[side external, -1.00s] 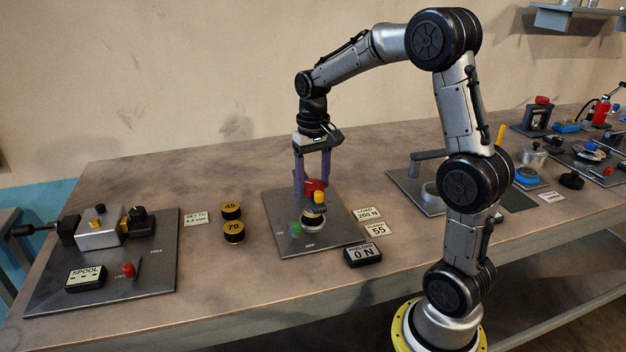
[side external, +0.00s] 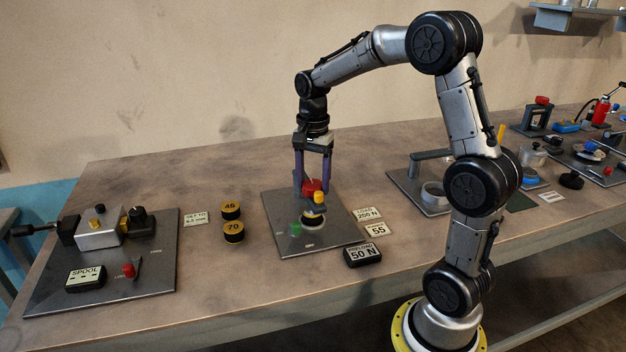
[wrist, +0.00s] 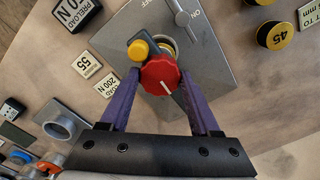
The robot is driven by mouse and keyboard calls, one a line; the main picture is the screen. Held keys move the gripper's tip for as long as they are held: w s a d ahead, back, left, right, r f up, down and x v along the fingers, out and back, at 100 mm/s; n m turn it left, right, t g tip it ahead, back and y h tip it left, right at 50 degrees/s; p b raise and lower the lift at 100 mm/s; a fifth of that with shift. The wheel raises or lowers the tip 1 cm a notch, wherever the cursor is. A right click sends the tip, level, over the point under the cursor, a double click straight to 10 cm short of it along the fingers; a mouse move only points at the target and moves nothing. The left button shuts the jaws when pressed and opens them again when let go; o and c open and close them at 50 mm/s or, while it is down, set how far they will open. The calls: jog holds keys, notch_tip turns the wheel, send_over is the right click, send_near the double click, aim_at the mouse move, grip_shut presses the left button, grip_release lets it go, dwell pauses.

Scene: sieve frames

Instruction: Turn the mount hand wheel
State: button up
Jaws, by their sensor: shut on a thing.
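The red hand wheel (side external: 312,186) sits on the mount on a grey plate (side external: 282,243). In the wrist view the red wheel (wrist: 159,76) faces me, with a white mark pointing to the lower right. My gripper (wrist: 160,84) is shut on the wheel, one purple finger on each side. In the side view my gripper (side external: 313,182) reaches straight down onto it. A yellow knob (side external: 319,197) stands beside the wheel.
Cards reading 200 N (side external: 367,214) and 55 (side external: 378,230) lie right of the plate. Two black-and-yellow discs, 45 (side external: 231,210) and 70 (side external: 233,232), stand on its left. A spool station (side external: 105,262) is at far left. A plate with a grey ring (side external: 434,196) is at right.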

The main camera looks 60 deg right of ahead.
aim_at(313, 184)
jog(key=shift+r+m, duration=0.1)
jog(key=shift+m, duration=0.8)
jog(key=o, duration=1.4)
notch_tip(313, 184, up, 14)
jog(key=shift+f, duration=0.1)
